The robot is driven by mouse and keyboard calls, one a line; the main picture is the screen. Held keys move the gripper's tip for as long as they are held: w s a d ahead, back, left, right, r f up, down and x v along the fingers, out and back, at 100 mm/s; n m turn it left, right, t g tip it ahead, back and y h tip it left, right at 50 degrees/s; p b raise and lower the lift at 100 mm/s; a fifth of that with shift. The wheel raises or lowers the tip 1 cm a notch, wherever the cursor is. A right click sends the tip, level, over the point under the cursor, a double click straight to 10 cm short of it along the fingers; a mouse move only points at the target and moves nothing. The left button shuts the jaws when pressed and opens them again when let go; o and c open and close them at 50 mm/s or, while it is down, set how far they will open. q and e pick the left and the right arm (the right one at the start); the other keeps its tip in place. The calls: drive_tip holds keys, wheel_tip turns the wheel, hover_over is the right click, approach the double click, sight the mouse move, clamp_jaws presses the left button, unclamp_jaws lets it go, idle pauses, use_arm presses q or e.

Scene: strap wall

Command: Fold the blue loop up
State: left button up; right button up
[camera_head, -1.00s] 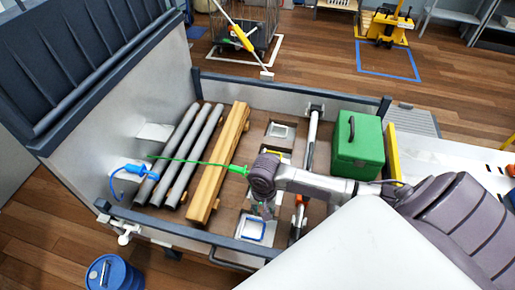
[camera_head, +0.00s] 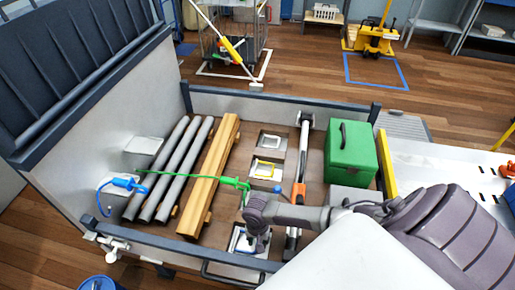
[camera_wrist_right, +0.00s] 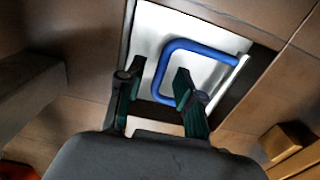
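The blue loop (camera_wrist_right: 207,48) is a squared bar lying over a pale plate in a recess of the bed floor, in the right wrist view. In the head view it shows only partly, at the near end of the row of plates (camera_head: 240,240), with my right arm covering some of it. My right gripper (camera_wrist_right: 157,80) is open close above the loop. One side of the loop appears between its two fingers, with a gap to each; whether they are level with the bar I cannot tell. My left gripper is not in view.
A yellow loop (camera_head: 265,170) and a white loop (camera_head: 270,143) sit farther along the row. Timber (camera_head: 212,170), grey pipes (camera_head: 172,172) and a green strap (camera_head: 190,176) lie left. A white-and-orange bar (camera_head: 300,170) and green box (camera_head: 350,153) stand right.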

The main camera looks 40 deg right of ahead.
drive_tip(key=shift+f, duration=0.1)
clamp_jaws()
idle(0.4)
